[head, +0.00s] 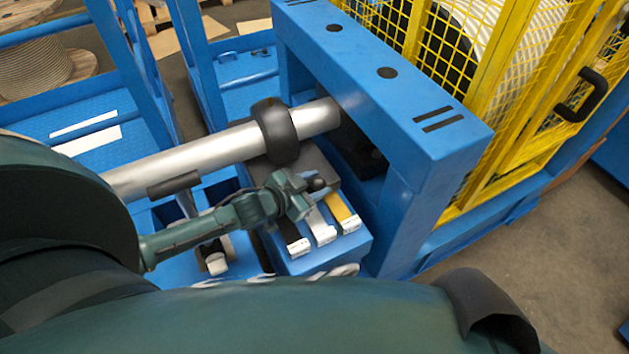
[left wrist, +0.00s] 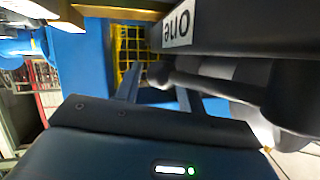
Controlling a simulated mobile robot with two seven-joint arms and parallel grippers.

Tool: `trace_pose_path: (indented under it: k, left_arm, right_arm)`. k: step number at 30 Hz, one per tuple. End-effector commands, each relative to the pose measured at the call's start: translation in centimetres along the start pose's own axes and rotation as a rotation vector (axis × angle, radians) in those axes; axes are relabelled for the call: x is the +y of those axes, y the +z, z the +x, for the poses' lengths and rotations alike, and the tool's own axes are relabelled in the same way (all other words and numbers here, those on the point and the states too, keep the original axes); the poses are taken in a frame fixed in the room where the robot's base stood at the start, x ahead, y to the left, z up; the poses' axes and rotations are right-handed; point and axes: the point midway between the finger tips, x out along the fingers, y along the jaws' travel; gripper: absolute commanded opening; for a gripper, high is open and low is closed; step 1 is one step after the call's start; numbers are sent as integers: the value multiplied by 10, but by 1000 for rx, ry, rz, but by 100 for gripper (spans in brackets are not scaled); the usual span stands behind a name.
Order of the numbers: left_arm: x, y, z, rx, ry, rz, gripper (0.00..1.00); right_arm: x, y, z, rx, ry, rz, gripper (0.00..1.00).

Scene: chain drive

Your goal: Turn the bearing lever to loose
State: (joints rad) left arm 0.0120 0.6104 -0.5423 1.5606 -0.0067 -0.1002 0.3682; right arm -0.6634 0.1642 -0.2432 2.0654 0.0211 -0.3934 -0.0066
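My left gripper (head: 314,190) reaches in from the left over the blue block (head: 352,247) below the shaft. A small dark knob (head: 318,184) shows at its fingertips; I cannot tell for sure that it is the bearing lever. In the left wrist view my gripper's two fingers (left wrist: 163,85) stand apart. A dark rod with a rounded end (left wrist: 215,88) comes in from the right, its end in line with the gap between the fingertips. I cannot tell whether they touch it. My right gripper is not in view.
A silver shaft (head: 205,157) with a black ring (head: 275,131) runs just above my left gripper. Black, grey (head: 318,226) and yellow (head: 341,210) strips with white end labels lie beside it. A blue frame (head: 400,110) and yellow mesh guard (head: 447,50) stand right.

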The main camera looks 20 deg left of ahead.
Motion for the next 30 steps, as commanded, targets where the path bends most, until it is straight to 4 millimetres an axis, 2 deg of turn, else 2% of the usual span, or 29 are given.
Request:
trace_pose_path:
  k: [1, 5, 17, 23, 30]
  left_arm:
    - [1, 8, -1, -19, 0, -3, 43]
    - [0, 8, -1, -18, -2, -2, 53]
    - [-2, 3, -5, -8, -3, 1, 53]
    - [-1, 3, -34, -10, -2, 1, 53]
    - [0, 4, -83, -12, -1, 0, 53]
  right_arm:
    - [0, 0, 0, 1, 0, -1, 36]
    - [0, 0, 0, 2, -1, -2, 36]
    - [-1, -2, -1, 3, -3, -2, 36]
    - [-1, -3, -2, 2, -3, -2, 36]
    - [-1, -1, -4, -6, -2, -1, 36]
